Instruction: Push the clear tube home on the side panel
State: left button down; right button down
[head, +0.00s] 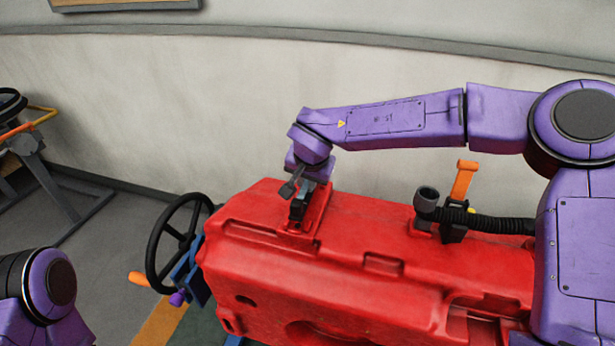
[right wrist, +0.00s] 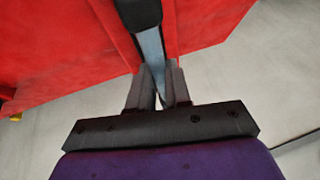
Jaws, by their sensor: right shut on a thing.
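The clear tube (right wrist: 152,50) shows in the right wrist view as a pale blue-grey strip. It runs up from between my fingers to a black fitting (right wrist: 141,12) at the top edge. My right gripper (right wrist: 159,84) is shut on the tube, with one finger on each side. In the head view my right gripper (head: 300,208) reaches down to the upper left end of the red tank body (head: 300,265). I cannot tell how far the tube sits in the fitting. Only a purple joint of my left arm shows; its gripper is out of view.
A black steering wheel (head: 178,243) stands left of the tank. Bare floor (head: 110,222) lies further left, before a pale wall (head: 150,100).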

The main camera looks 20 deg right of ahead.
jog(key=shift+w, duration=0.1)
jog(key=shift+f, duration=0.2)
jog(key=shift+s+f, duration=0.25)
jog(key=shift+f, duration=0.1)
jog(key=shift+f+p, duration=0.25)
jog(key=shift+p, duration=0.3)
jog(key=shift+f, duration=0.2)
jog(key=shift+f, duration=0.45)
jog(key=shift+r, duration=0.15)
dwell(0.4)
jog(key=shift+p, duration=0.8)
